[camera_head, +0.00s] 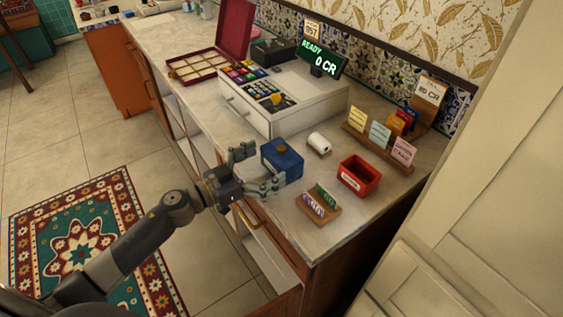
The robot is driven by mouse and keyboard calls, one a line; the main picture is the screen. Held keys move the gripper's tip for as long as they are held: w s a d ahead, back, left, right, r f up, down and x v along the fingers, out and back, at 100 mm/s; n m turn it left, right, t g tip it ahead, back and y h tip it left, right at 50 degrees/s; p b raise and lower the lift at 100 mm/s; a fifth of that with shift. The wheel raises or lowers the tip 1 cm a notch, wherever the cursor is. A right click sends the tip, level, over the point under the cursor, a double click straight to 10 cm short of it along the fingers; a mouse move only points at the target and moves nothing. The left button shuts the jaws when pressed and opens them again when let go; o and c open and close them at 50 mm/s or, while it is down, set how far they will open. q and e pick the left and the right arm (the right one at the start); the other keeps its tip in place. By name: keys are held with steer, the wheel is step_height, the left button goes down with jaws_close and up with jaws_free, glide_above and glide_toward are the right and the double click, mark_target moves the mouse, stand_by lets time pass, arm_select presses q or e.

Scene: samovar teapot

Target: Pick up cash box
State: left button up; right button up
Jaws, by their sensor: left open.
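A small blue box with a brass-coloured knob on its lid, which looks like the cash box (284,160), sits on the marble counter in front of the cash register. My left gripper (262,170) is open at the counter's front edge. Its two fingers reach toward the box, one by its left side and one by its near side. I cannot tell whether they touch it. My right gripper is not in view.
The white cash register (300,100) stands close behind the box. A paper roll (319,142), a red tray (359,176) and a small card holder (318,207) lie to the right. An open maroon box (205,62) is further back. A patterned rug (75,240) covers the floor.

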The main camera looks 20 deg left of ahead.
mark_target(282, 154)
arm_select(q)
steer(key=x, duration=0.4)
steer(key=shift+d, duration=0.1)
steer(key=shift+w+d, duration=0.15)
steer(key=shift+d, duration=0.05)
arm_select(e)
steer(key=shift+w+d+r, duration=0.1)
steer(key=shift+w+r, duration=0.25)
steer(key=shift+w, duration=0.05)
arm_select(q)
steer(key=shift+c, duration=0.6)
steer(key=c, duration=0.8)
steer(key=shift+c, duration=0.2)
steer(key=shift+r, duration=0.1)
